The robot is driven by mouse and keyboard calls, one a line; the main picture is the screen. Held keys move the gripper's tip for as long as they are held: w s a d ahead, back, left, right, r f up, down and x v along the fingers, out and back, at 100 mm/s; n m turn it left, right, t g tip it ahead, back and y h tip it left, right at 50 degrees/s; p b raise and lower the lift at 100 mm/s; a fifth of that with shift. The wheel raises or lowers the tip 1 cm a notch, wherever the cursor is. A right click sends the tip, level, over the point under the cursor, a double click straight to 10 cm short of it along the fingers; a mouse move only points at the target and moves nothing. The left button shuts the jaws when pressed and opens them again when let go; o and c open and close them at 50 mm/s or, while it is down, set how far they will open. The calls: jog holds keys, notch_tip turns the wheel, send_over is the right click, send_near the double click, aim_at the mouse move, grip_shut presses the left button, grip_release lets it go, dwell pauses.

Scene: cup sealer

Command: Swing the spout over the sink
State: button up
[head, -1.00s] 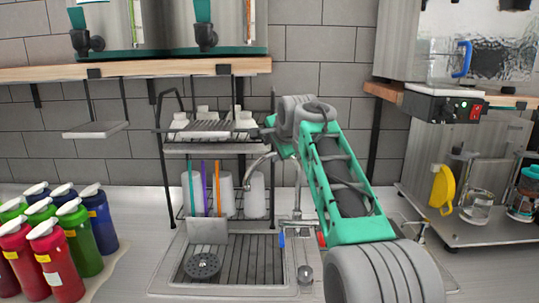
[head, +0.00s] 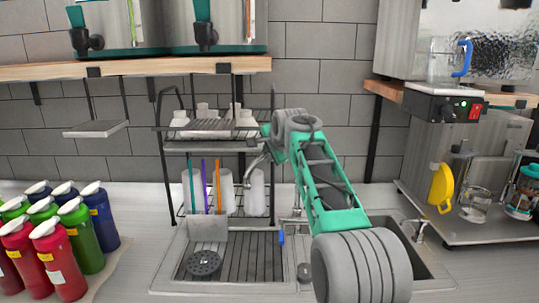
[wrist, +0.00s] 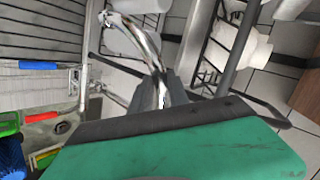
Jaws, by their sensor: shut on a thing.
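The chrome spout (wrist: 142,38) runs between the fingers of my gripper (wrist: 165,92) in the wrist view. My gripper is shut on it. In the head view the curved spout (head: 254,164) shows left of my arm, with its end over the rack and drainboard side. The sink (head: 292,255) has a grooved drainboard on the left and a basin (head: 428,262) on the right, partly hidden by my arm. The tap's blue handle (head: 281,238) shows beside my arm.
A dish rack (head: 172,180) with cups stands behind the drainboard, close to the spout. Colourful bottles (head: 72,235) stand at the left. A machine with a yellow lever (head: 441,187) stands at the right. A wooden shelf (head: 140,69) runs above.

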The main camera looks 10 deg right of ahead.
grip_shut()
dwell(0.8)
jog(key=shift+s, duration=0.1)
